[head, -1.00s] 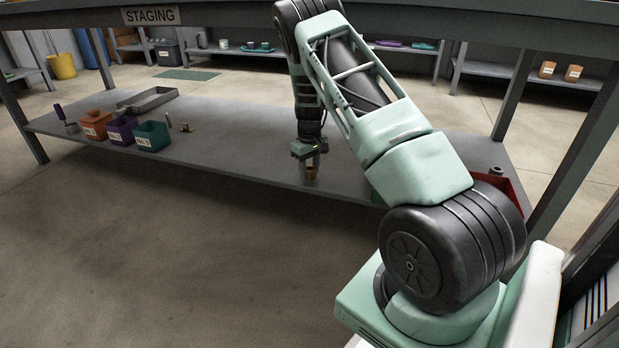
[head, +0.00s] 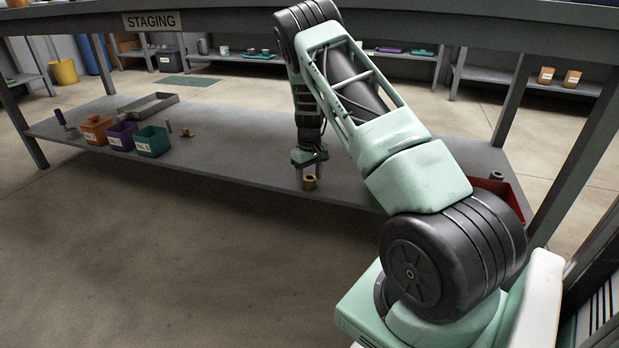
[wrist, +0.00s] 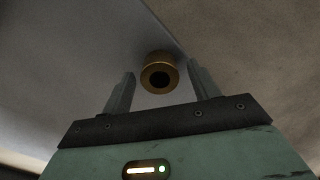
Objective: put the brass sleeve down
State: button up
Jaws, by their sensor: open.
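The brass sleeve (head: 310,184) stands upright on the grey lower shelf (head: 240,150), close to its front edge. My gripper (head: 308,173) points down at it from above. In the wrist view the sleeve (wrist: 159,64) shows its round dark bore between and just beyond the two fingertips. My gripper (wrist: 161,80) is open, with a visible gap between each finger and the sleeve.
An orange bin (head: 95,130), a purple bin (head: 121,135) and a green bin (head: 153,141) stand at the shelf's left. A grey tray (head: 150,103) lies behind them. A small brass part (head: 187,132) is nearby. A red bin (head: 508,192) sits right, partly behind my arm.

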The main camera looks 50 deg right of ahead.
notch_tip(320, 180, up, 7)
jog(key=p, duration=0.4)
jog(key=s+a+r+n+y, duration=0.1)
jog(key=a+r, duration=0.3)
jog(key=a, duration=0.6)
jog(key=a+r+n, duration=0.1)
jog(key=a+r, duration=0.3)
jog(key=a, duration=0.7)
jog(key=s+a+r+n+y, duration=0.1)
jog(key=a+r, duration=0.3)
jog(key=a, duration=0.6)
jog(key=s+a+r+n, duration=0.2)
jog(key=s+a+r, duration=0.1)
jog(key=s+a, duration=0.5)
jog(key=s+a+r+n, duration=0.1)
jog(key=s+a+r, duration=0.2)
jog(key=s+a, duration=0.45)
jog(key=s+a+n+h, duration=0.1)
jog(key=s+a+n, duration=0.1)
jog(key=s, duration=1.1)
jog(key=shift+a+r+n, duration=0.15)
jog(key=shift+n, duration=0.35)
jog(key=shift+s, duration=0.1)
